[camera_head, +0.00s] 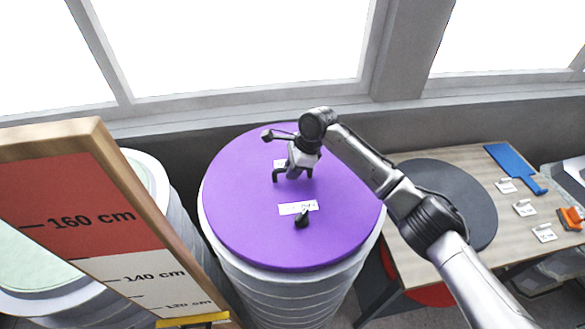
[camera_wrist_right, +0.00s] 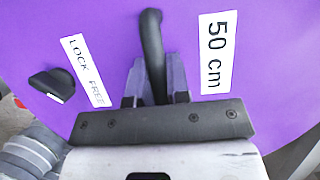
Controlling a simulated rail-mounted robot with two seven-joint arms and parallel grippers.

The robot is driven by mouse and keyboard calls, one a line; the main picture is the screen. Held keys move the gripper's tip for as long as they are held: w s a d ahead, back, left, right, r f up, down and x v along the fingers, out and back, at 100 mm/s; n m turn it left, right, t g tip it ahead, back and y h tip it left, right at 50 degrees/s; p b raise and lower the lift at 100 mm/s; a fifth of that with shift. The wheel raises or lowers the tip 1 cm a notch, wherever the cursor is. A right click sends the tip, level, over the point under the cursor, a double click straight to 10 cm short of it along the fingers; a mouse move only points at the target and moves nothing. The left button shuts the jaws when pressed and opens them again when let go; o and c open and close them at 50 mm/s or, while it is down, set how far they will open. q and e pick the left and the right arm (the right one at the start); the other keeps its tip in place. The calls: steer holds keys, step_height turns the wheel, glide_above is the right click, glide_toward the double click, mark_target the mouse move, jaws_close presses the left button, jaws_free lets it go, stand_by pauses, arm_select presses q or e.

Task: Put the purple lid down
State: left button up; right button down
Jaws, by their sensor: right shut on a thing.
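The purple lid (camera_head: 245,200) is a large round disc that lies over the top of a white ribbed drum (camera_head: 290,290) in the head view. It carries a black handle, a small black knob (camera_head: 302,221) and white labels. My right gripper (camera_head: 293,175) is at the handle near the lid's middle. In the right wrist view its fingers (camera_wrist_right: 155,88) are shut on the black handle (camera_wrist_right: 152,40), between a "LOCK FREE" label (camera_wrist_right: 86,70) and a "50 cm" label (camera_wrist_right: 217,52). I cannot tell whether the lid rests fully on the drum's rim. My left gripper is not in view.
A table (camera_head: 462,160) at the right holds a dark grey round disc (camera_head: 445,190), a blue tool (camera_head: 512,164), several small label cards and an orange tool (camera_head: 570,218). A height board (camera_head: 90,220) stands at the left before another pale drum (camera_head: 150,175). Windows line the back.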

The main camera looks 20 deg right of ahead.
steer(key=shift+f, duration=0.25)
steer(key=c, duration=1.1)
jaws_free()
steer(key=b+v, duration=0.2)
steer(key=v, duration=1)
